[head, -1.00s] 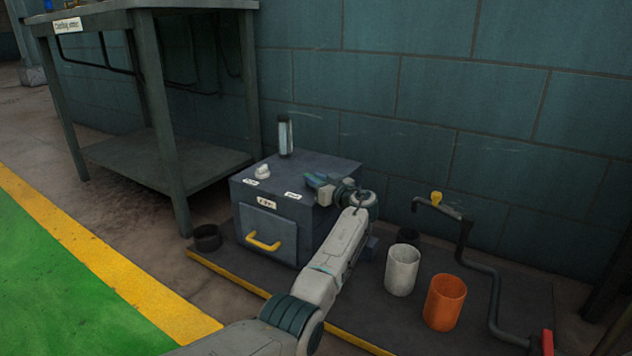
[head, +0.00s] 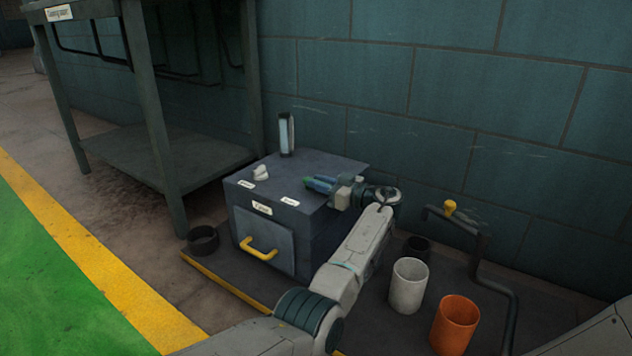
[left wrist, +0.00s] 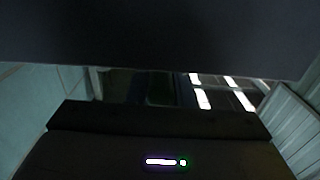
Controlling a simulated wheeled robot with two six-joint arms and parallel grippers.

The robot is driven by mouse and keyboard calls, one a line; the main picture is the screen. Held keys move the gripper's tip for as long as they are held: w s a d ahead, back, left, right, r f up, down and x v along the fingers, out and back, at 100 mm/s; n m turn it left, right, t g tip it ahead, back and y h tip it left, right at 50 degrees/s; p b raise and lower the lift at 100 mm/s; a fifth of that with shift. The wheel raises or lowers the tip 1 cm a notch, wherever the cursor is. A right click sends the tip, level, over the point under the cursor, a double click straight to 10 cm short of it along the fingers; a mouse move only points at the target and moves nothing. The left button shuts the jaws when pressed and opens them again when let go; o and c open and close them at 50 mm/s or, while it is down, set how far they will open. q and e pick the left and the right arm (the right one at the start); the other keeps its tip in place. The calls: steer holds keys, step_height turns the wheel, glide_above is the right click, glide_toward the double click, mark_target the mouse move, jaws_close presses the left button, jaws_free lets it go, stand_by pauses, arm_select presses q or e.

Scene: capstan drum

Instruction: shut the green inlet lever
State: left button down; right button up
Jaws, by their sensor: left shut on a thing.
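A dark grey box (head: 262,210) stands on a low dark platform by the wall. My left gripper (head: 318,185) is over the right part of the box's top. It is shut on a small green and blue piece there, which appears to be the green inlet lever (head: 322,184); the fingers hide much of it, so its angle is unclear. In the left wrist view a dark surface fills the top, and the lever cannot be made out. My right gripper is out of view.
The box has a white knob (head: 261,172), an upright glass tube (head: 286,134) and a yellow drawer handle (head: 259,249). A white cup (head: 407,286), an orange cup (head: 455,325) and a bent pipe with a yellow valve (head: 450,207) stand to the right. A bench (head: 160,155) stands left.

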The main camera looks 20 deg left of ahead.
arm_select(q)
steer(key=shift+d, duration=0.15)
steer(key=c, duration=1.3)
jaws_free()
steer(key=shift+s+d+p, duration=0.1)
steer(key=shift+d+p, duration=0.2)
steer(key=shift+d, duration=0.1)
steer(key=shift+p+v, duration=1.75)
steer(key=shift+v, duration=3.25)
